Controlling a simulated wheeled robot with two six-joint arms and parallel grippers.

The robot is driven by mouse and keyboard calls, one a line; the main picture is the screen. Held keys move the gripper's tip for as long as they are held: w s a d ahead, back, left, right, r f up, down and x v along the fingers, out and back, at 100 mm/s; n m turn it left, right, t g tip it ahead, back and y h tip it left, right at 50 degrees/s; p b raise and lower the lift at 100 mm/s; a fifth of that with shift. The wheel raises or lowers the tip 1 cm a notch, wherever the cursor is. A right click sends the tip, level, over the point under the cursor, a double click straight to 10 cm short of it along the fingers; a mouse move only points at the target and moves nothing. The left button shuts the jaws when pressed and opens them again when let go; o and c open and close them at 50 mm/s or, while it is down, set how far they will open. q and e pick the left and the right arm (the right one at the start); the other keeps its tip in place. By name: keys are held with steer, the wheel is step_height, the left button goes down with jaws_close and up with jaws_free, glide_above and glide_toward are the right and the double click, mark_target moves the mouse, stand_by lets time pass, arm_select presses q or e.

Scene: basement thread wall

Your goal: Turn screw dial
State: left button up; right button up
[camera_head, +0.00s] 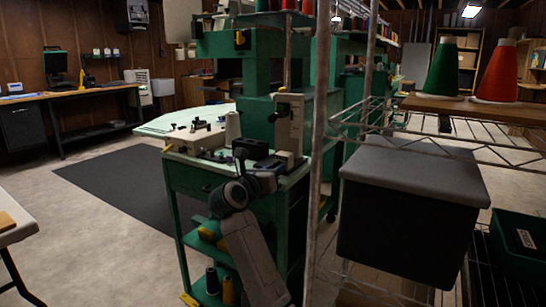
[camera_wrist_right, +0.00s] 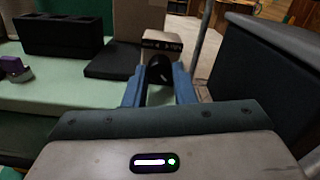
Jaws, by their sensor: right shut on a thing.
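My right arm rises from the bottom of the head view to my right gripper (camera_head: 268,163), which is at the front right corner of the green machine table (camera_head: 180,139). In the right wrist view, the two blue fingers of my right gripper (camera_wrist_right: 158,78) stand on either side of a small dark round screw dial (camera_wrist_right: 160,67) and are shut on it. A beige block (camera_wrist_right: 162,41) is just behind the dial. In the head view my gripper hides the dial. An upright beige bracket (camera_head: 288,122) stands beside the gripper. My left gripper is in neither view.
A metal rack post (camera_head: 319,150) stands close to the right of my arm. Right of it is a dark box with a grey lid (camera_head: 410,178), below green (camera_head: 442,70) and red (camera_head: 497,73) thread cones. Open floor with a dark mat (camera_head: 130,190) lies to the left.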

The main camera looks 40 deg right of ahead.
steer(key=shift+n+p, duration=0.9)
steer(key=shift+p, duration=0.45)
steer(key=o, duration=1)
steer(key=p+v, duration=0.1)
steer(key=v, duration=0.9)
steer(key=shift+s+a, duration=0.2)
steer(key=shift+a, duration=0.15)
